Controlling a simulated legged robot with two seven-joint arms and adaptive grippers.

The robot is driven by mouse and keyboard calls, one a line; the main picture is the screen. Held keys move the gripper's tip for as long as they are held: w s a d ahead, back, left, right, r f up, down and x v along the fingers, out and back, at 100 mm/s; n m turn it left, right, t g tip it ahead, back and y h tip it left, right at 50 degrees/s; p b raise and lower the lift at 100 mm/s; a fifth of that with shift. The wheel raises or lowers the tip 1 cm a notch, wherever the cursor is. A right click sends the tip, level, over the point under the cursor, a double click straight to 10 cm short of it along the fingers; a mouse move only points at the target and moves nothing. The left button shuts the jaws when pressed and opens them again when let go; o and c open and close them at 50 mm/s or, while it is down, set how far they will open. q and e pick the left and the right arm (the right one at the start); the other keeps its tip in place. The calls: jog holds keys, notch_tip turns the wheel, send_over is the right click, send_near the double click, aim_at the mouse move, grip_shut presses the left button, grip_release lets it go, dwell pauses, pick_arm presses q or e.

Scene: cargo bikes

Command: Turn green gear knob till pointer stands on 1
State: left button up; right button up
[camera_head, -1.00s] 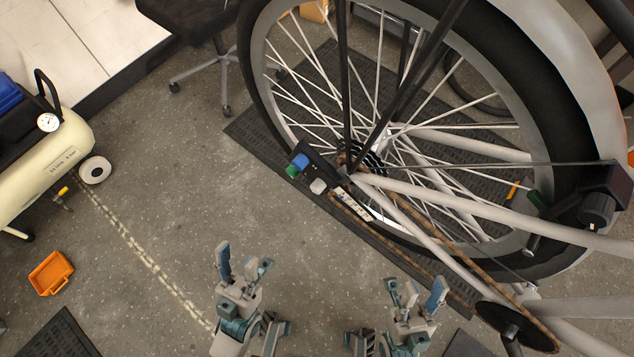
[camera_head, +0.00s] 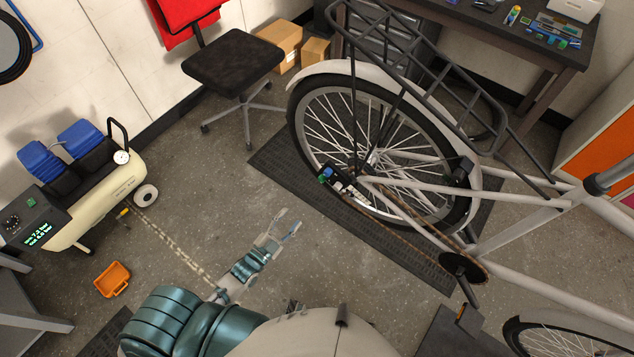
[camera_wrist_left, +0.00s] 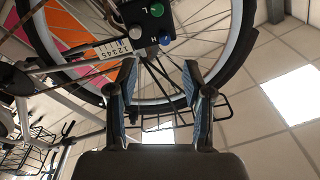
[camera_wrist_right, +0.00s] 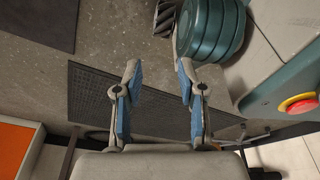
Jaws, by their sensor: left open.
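The green gear knob (camera_head: 325,179) sits on the dark gear box (camera_head: 345,186) at the rear wheel's hub, beside a blue knob (camera_head: 329,171). Where the pointer stands is too small to tell. My left gripper (camera_head: 288,220) is open and empty, apart from the box and to its lower left in the head view. My right gripper (camera_wrist_right: 161,82) is open and empty over the floor.
The bicycle's rear wheel (camera_head: 303,139) stands over a dark mat (camera_head: 275,163). A compressor (camera_head: 108,194) and an orange tray (camera_head: 112,279) are at the left. A stool (camera_head: 232,62) and a workbench (camera_head: 545,55) stand behind.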

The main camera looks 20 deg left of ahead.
pick_arm(q)
send_near(320, 181)
jog(key=shift+g, duration=0.3)
jog(key=x, duration=0.7)
jog(key=shift+r, duration=0.35)
jog(key=shift+w+d, duration=0.1)
jog(key=shift+w, duration=0.3)
jog(key=shift+w+d, duration=0.15)
jog(key=shift+w, duration=0.15)
grip_shut()
pick_arm(e)
jog(key=s, duration=0.1)
jog(key=s+g, duration=0.1)
jog(key=s, duration=0.1)
jog(key=shift+s+d+r+g, duration=0.1)
jog(key=shift+s+d+g, duration=0.2)
jog(key=shift+s+d, duration=0.1)
